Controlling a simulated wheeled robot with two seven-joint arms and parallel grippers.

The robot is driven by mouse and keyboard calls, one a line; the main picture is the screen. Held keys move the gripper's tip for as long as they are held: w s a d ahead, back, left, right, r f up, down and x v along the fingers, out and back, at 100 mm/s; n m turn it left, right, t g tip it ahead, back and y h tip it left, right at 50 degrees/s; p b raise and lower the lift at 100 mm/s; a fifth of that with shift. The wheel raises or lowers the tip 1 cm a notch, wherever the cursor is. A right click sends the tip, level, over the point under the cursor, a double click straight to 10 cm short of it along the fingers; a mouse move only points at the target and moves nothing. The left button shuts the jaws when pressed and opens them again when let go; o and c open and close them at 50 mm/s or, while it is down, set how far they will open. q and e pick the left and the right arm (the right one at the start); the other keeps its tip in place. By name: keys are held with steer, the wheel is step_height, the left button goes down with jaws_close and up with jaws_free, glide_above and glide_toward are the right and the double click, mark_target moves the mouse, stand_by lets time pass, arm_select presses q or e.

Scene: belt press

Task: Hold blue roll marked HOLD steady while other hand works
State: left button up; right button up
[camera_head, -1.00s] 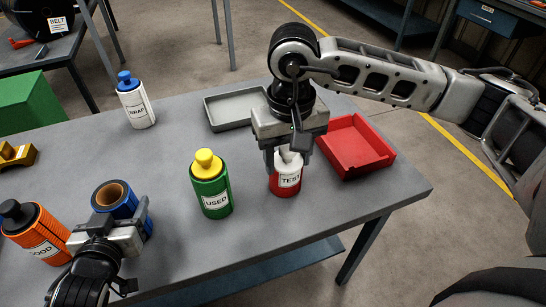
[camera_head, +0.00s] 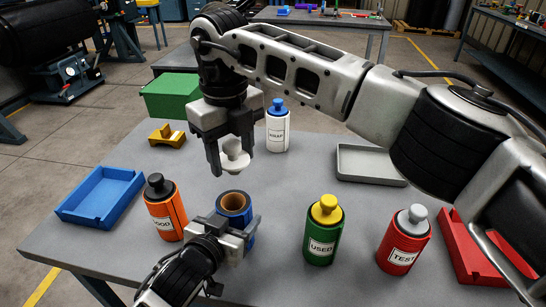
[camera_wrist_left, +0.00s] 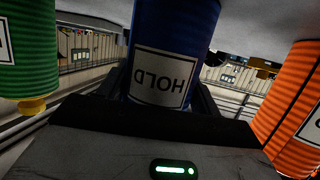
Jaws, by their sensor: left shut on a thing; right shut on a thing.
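The blue roll (camera_head: 247,238) stands upright with its brown hollow core open at the top. My left gripper (camera_head: 232,232) is shut on its side near the table's front. In the left wrist view the roll (camera_wrist_left: 172,40) stands between the fingers, its HOLD label upside down. My right gripper (camera_head: 234,160) is shut on a small white plug (camera_head: 236,156), above and apart from the roll, beyond its open top in the head view.
Orange GOOD roll (camera_head: 165,212) stands close left of the blue one. Green USED (camera_head: 322,235), red TEST (camera_head: 402,245) and white WRAP (camera_head: 277,130) rolls stand around. Blue (camera_head: 98,195), grey (camera_head: 370,165) and red (camera_head: 475,255) trays lie near the edges, with a yellow block (camera_head: 167,136).

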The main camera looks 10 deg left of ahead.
steer(key=shift+s+a+r+m, duration=0.1)
steer(key=shift+s+a+m, duration=0.05)
steer(key=shift+a+m, duration=0.35)
glide_above(232, 193)
steer(key=s, duration=0.2)
step_height(232, 193, down, 7)
steer(key=shift+d, duration=0.35)
steer(key=shift+f, duration=1.3)
stand_by(1.7)
